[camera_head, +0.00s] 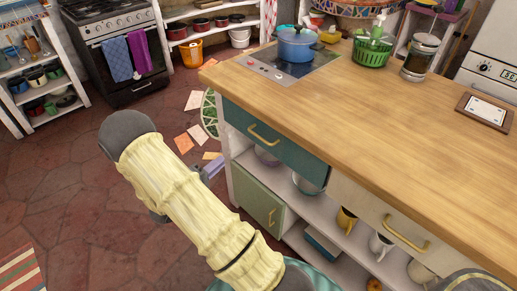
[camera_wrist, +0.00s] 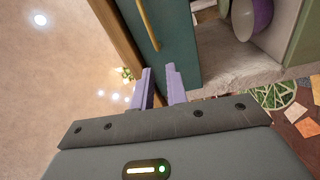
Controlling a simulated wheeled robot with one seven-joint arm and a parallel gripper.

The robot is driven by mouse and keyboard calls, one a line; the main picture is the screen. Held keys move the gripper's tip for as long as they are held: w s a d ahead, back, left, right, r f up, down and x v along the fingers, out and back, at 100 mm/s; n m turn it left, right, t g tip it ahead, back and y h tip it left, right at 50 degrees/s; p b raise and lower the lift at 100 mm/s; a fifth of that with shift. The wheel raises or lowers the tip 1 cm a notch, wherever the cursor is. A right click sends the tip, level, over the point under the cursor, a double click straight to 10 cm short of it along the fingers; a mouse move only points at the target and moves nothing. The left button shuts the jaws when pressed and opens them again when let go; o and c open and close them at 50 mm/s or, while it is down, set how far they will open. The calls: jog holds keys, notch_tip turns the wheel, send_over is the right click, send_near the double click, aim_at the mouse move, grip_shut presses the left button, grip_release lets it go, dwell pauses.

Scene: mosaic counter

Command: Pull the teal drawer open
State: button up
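The teal drawer (camera_head: 296,154) is under the wooden counter's edge, with its front looking flush and shut. Its brass bar handle (camera_head: 263,135) is near the left part of the front. In the wrist view the teal front (camera_wrist: 178,35) and brass handle (camera_wrist: 148,24) are ahead of my gripper (camera_wrist: 160,82). My purple fingers are apart with nothing between them, and the handle lies beyond their tips, not touching. In the head view my arm hides most of the gripper; a bit of purple finger (camera_head: 213,167) shows left of the cabinet.
The wooden counter top (camera_head: 330,105) overhangs the drawer. A pale green cupboard (camera_head: 257,202) and an open shelf with bowls are below. A cream drawer with a brass handle (camera_head: 407,233) is to the right. A blue pot (camera_head: 296,44) stands on the hob. The tiled floor at left is mostly free.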

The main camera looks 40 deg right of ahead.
aim_at(259, 137)
jog(key=shift+s+a+f+g+h, duration=0.1)
jog(key=shift+s+f+g+h, duration=0.1)
jog(key=shift+s+g+h, duration=0.25)
jog(key=shift+s+a+f+g+h, duration=0.1)
jog(key=shift+s+f+g+h, duration=0.1)
jog(key=shift+s+g+h, duration=0.2)
jog(key=b+x, duration=0.1)
jog(key=x, duration=1.6)
jog(key=shift+w+d+f, duration=0.1)
jog(key=shift+d, duration=0.15)
jog(key=shift+c, duration=0.2)
grip_shut()
